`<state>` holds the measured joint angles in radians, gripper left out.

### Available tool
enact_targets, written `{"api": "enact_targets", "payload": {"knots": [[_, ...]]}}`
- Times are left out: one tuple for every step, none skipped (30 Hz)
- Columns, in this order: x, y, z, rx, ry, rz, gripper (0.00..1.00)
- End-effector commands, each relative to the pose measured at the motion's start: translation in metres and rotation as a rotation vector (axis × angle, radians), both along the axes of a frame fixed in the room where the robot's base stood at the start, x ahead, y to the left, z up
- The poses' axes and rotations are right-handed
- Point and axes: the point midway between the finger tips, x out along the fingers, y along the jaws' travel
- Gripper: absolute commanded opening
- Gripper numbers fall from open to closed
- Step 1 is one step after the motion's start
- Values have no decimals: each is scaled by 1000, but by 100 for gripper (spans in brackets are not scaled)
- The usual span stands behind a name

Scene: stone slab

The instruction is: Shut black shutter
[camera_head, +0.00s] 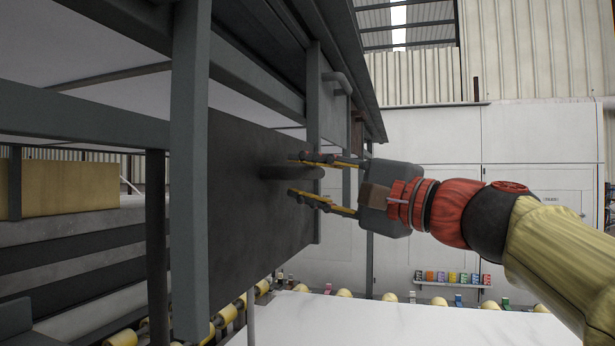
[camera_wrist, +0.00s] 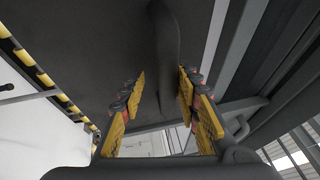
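The black shutter (camera_head: 245,205) is a flat dark panel in the grey metal frame, left of centre in the head view. A dark bar handle (camera_head: 283,173) sticks out from its face. My gripper (camera_head: 298,175) reaches in from the right, with one finger above the handle and one below it. The fingers are spread, with gaps beside the handle. In the wrist view, the handle (camera_wrist: 166,55) runs between the two yellow-and-black fingers, and the shutter (camera_wrist: 90,45) fills the upper part. I cannot tell whether either finger touches the handle.
A grey upright post (camera_head: 190,180) stands in front of the shutter's left side. A white stone slab (camera_head: 400,327) lies below, with rollers along its far side. Another grey handle (camera_head: 337,82) is higher on the frame. The space right of the frame, above the slab, is mostly clear.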

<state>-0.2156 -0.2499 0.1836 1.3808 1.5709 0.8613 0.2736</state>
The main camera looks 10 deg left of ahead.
Motion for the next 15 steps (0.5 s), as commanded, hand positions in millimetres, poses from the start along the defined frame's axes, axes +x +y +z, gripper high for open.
{"api": "enact_targets", "payload": {"knots": [[-1, 0, 1, 0, -1, 0, 34], [-1, 0, 1, 1, -2, 0, 34], [-1, 0, 2, 2, -3, -1, 34], [-1, 0, 2, 2, -3, -1, 34], [-1, 0, 2, 2, -3, -1, 34], [-1, 0, 3, 3, -4, -1, 34], [-1, -1, 3, 3, -4, -1, 34], [-1, -1, 3, 2, -4, -1, 34], [-2, -2, 3, 2, -4, -1, 34], [-2, -3, 3, 3, -5, -1, 34], [-3, -5, 3, 3, -5, -2, 34], [-5, -8, 3, 4, -6, -3, 34], [-7, -11, 3, 4, -6, -3, 34], [-8, -15, 2, 4, -6, -3, 34], [-11, -20, 1, 4, -5, -4, 34]]}}
